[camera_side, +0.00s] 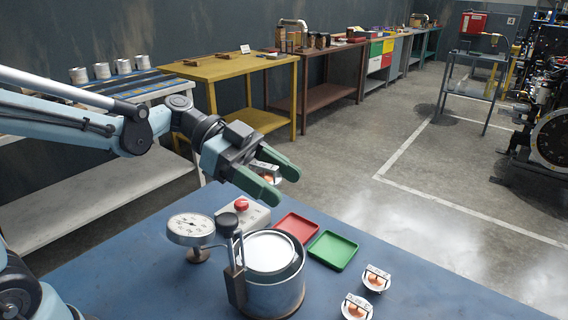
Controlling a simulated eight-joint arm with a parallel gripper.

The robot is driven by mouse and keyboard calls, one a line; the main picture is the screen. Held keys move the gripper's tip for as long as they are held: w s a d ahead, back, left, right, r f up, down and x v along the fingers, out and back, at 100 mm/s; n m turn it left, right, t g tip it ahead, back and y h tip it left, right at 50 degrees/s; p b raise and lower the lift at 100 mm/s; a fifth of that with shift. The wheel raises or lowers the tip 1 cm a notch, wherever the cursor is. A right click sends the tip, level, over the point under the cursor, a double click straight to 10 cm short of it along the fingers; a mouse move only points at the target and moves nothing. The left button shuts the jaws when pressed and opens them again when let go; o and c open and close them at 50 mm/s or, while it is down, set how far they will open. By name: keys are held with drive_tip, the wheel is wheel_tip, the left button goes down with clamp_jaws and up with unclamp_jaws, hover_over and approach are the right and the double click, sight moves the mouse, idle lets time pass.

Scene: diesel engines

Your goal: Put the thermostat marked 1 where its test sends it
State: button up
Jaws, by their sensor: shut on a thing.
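My gripper (281,188) is shut on a small metal thermostat (264,168) with a white label, held in the air above the far edge of the blue table. The fingers hide part of it, and I cannot read its mark. Two more thermostats, with copper-coloured centres and white labels, sit on the blue table (420,300) at the right: one farther back (376,279), one nearer the front (356,308). A red tray (296,227) and a green tray (333,250) lie side by side, both empty, below and right of my gripper.
A steel pot (277,296) stands front centre, with a dark upright handle (236,275) at its left. A round dial gauge (190,229) stands left of it. A box with a red button (243,208) sits behind. The table's right side is mostly clear.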

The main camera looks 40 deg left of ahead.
drive_tip(key=w+a+r+n+t+y, duration=0.2)
drive_tip(key=a+r+n+t+y, duration=0.25)
drive_tip(key=a+n, duration=0.2)
drive_tip(key=w+a+r+n+t+y, duration=0.2)
drive_tip(key=a+r+n+t+y, duration=0.1)
drive_tip(key=a+n+t+y, duration=0.4)
wheel_tip(320, 180, down, 7)
drive_tip(key=s+n+y, duration=0.2)
drive_tip(key=shift+a+g, duration=0.35)
drive_tip(key=shift+d, duration=0.1)
